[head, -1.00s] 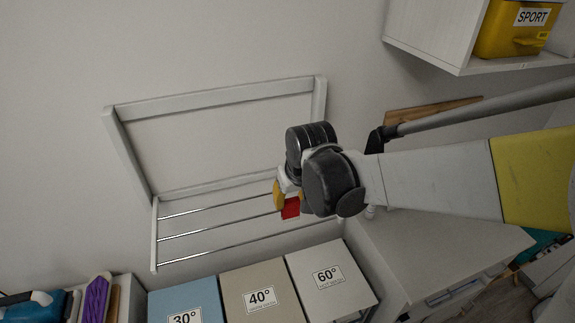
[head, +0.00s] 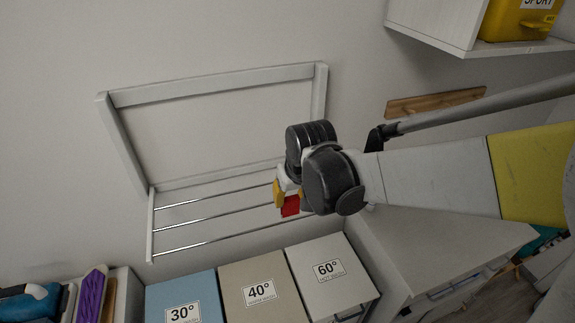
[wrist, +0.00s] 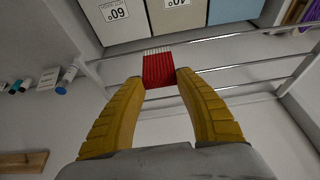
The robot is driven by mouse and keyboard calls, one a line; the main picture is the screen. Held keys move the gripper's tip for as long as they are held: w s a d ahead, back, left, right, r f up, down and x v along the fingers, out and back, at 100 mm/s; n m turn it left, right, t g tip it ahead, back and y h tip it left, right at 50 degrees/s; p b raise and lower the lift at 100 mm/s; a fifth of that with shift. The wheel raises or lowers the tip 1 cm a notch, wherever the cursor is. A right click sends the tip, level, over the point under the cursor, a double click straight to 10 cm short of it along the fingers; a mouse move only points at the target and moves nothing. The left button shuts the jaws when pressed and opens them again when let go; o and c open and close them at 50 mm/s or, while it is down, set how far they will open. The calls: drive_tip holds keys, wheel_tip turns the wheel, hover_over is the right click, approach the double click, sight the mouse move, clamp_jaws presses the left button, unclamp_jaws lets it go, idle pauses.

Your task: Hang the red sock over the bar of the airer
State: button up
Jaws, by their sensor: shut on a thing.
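The red sock (head: 290,206) hangs from my gripper (head: 282,192), small in the head view. In the wrist view the sock (wrist: 158,70) is a ribbed red piece with a pale band at its far end, held between the two yellow fingertips (wrist: 160,78). The white airer (head: 215,85) is fixed to the wall, with thin metal bars (head: 205,219) across its lower part. My gripper and the sock are at the right end of the bars. In the wrist view, bars (wrist: 240,63) run behind the sock on both sides. I cannot tell whether sock and bar touch. My wrist hides part of the airer.
Blue (head: 185,290), beige (head: 255,278) and pale grey (head: 328,265) labelled bins stand below the airer. A white shelf with a yellow SPORT box (head: 518,20) is upper right. A wooden strip (head: 432,102) is on the wall. Bottles (wrist: 65,80) stand left in the wrist view.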

sight(291, 217)
drive_tip(key=shift+f+b, duration=3.2)
drive_tip(key=shift+f, duration=0.75)
drive_tip(key=o, duration=1)
drive_tip(key=v, duration=1.2)
drive_tip(key=s+d+f+m+t+b, duration=0.1)
drive_tip(key=s+d+f+b, duration=0.3)
drive_tip(key=f+b, duration=0.2)
drive_tip(key=s+d+f+m+t+b, duration=0.1)
drive_tip(key=s+d+f+b, duration=0.3)
drive_tip(key=f, duration=0.4)
drive_tip(key=s+d+f+m+t+h+b, duration=0.1)
drive_tip(key=s+d+f+b, duration=0.4)
drive_tip(key=d+f+b, duration=0.1)
drive_tip(key=shift+f+b, duration=0.6)
drive_tip(key=shift+b, duration=0.8)
